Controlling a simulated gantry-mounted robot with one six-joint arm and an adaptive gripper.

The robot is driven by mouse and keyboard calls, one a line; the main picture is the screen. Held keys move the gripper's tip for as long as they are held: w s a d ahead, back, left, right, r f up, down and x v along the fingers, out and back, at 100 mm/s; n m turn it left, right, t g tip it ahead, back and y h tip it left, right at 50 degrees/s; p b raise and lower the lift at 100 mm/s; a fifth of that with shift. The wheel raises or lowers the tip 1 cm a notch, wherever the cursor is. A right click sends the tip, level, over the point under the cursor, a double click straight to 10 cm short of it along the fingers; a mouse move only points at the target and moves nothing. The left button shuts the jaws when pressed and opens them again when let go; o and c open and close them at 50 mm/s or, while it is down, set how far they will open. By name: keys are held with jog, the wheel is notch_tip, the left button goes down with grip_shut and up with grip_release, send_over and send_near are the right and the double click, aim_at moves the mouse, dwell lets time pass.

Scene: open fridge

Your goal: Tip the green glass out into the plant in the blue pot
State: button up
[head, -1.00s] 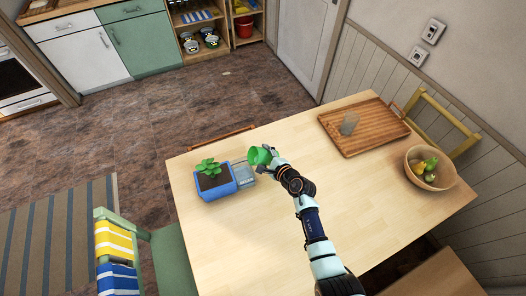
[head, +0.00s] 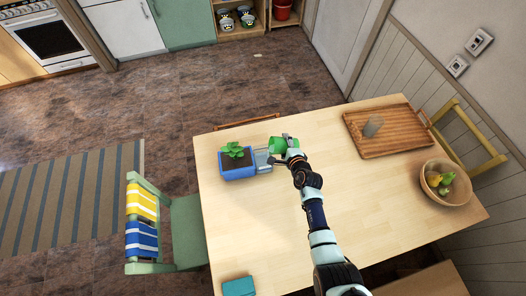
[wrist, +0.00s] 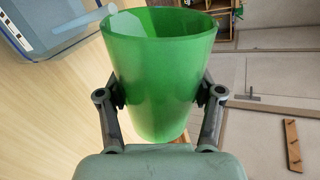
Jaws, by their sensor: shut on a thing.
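The green glass (head: 277,144) is held above the table by my gripper (head: 287,144), just right of the blue pot. It looks tilted well over to its side, its mouth toward the pot side. In the wrist view the glass (wrist: 160,75) sits between my two fingers (wrist: 160,108), which press on its sides. Its contents cannot be made out. The blue pot (head: 239,173), with dark soil and a green leafy plant (head: 233,149), stands upright on the table. The glass mouth is apart from the plant, with a grey object between them.
The grey box-like object (head: 263,161) stands against the pot's right side. A wooden tray (head: 400,147) with a clear glass (head: 373,126) is at the back right. A fruit bowl (head: 447,200) is at the right. A teal item (head: 239,287) lies at the front left. The table middle is clear.

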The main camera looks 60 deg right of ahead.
dwell(0.3)
jog(key=r+p, duration=0.1)
jog(key=p, duration=0.2)
jog(key=shift+w+r+n+g, duration=0.15)
jog(key=shift+n+g, duration=0.15)
jog(key=shift+n, duration=0.1)
jog(key=shift+r+h+p, duration=0.15)
jog(key=shift+h+p, duration=0.15)
jog(key=shift+p, duration=0.9)
jog(key=shift+a+n+p, duration=0.1)
jog(key=shift+n+p, duration=0.2)
jog(key=shift+p, duration=0.05)
jog(key=shift+g, duration=0.3)
